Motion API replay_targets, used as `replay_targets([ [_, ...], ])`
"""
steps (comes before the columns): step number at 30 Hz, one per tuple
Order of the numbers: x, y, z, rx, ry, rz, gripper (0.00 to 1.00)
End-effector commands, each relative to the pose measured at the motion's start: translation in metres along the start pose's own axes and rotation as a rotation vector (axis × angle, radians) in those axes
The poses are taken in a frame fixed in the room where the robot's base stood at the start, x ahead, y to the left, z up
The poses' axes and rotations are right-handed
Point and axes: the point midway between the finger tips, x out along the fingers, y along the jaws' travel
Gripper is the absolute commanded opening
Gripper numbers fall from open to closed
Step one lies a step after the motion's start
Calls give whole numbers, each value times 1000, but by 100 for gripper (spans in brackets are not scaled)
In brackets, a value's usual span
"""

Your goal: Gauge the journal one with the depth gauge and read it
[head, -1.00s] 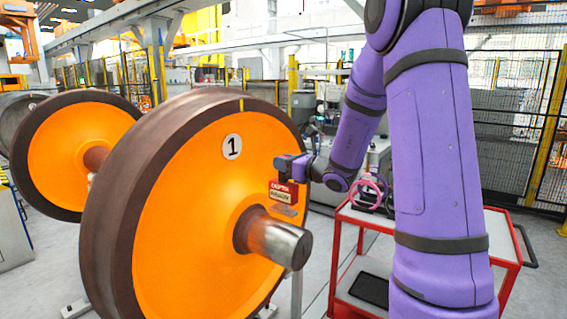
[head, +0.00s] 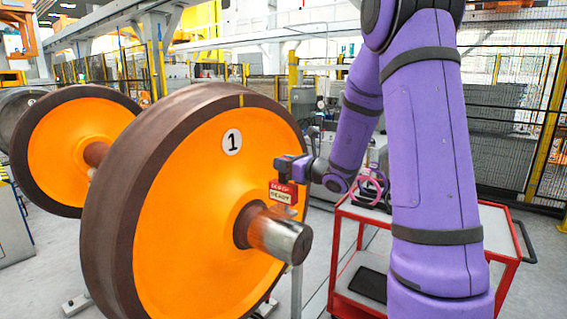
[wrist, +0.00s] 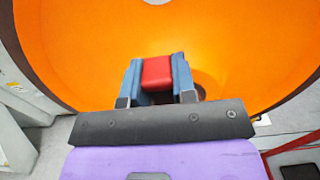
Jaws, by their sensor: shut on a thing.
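My gripper (head: 290,168) is shut on a red gauge (head: 283,190) with a small label and a pale panel on its face; the lower panel seems to read READY, the upper text is blurred. In the wrist view the red gauge (wrist: 157,73) sits between the two blue-grey fingers. The gauge is just above the steel journal (head: 280,235), which sticks out of the orange wheel (head: 200,190) marked 1. I cannot tell whether its lower end touches the journal. In the wrist view the journal is mostly hidden behind my gripper.
A red-framed cart (head: 345,212) stands right of the wheel, with a pink ring-shaped thing (head: 369,187) on top and a dark flat thing (head: 370,283) on its lower shelf. A second orange wheel (head: 75,150) is at the left. Mesh fencing (head: 510,130) is behind.

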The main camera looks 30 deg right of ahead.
Motion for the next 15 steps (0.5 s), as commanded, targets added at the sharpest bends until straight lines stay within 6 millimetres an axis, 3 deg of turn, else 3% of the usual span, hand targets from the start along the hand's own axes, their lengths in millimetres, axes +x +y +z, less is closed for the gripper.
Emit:
replay_targets([
  [15, 0, 0, -8, 0, -1, 0, 0],
])
